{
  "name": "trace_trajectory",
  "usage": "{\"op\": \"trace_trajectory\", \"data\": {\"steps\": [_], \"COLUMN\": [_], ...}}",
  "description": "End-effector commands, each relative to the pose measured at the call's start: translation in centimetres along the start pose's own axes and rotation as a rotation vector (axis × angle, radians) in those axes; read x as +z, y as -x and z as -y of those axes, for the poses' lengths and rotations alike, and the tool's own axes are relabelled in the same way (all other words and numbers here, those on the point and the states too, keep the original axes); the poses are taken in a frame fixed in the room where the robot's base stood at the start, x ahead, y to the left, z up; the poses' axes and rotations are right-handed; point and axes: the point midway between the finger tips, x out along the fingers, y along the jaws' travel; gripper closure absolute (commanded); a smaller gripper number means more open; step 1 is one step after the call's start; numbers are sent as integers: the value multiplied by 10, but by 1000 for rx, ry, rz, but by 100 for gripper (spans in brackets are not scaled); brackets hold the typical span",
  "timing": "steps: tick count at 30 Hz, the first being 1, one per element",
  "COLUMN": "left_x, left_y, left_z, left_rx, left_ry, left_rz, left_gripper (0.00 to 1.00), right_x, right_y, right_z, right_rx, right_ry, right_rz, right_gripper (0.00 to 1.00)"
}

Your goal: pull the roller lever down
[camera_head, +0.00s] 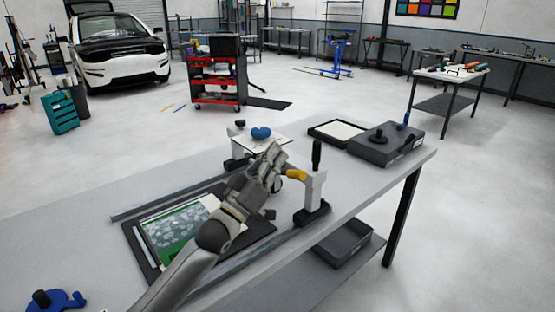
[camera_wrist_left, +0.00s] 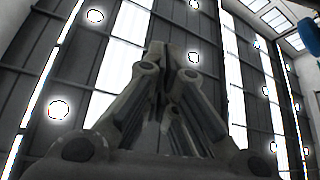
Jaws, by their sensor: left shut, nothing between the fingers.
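The roller lever (camera_head: 316,153) is a black handle standing upright on the right white end bracket (camera_head: 314,188). A yellow piece (camera_head: 297,175) sits on the bracket's left side. My left gripper (camera_head: 274,152) is left of the lever and apart from it, above the table between the two end brackets. My gripper hides part of the roller area. The right gripper is not in view.
A blue knob (camera_head: 261,133) tops the far white bracket (camera_head: 258,146). A dark board (camera_head: 152,262) with a green-and-white printed sheet (camera_head: 180,228) lies left of my arm. A grey box (camera_head: 385,146) and a tray (camera_head: 337,132) stand at the table's far right.

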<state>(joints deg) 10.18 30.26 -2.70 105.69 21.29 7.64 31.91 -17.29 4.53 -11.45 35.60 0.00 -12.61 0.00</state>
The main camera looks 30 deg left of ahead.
Motion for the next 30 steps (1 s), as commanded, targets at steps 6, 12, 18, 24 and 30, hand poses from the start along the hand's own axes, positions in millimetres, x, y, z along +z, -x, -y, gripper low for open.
{"op": "trace_trajectory", "data": {"steps": [6,12,18,24,30], "left_x": [10,7,6,5,5], "left_y": [49,77,90,92,92], "left_z": [1,0,-1,-1,-1], "left_rx": [-4,-4,-3,-2,-2], "left_ry": [2,2,2,2,2], "left_rz": [11,8,6,5,6], "left_gripper": [100,100,100,100,100], "right_x": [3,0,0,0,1], "right_y": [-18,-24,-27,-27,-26], "right_z": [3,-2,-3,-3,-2], "right_rx": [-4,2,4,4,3], "right_ry": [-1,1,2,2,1], "right_rz": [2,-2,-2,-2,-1], "right_gripper": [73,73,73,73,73]}}
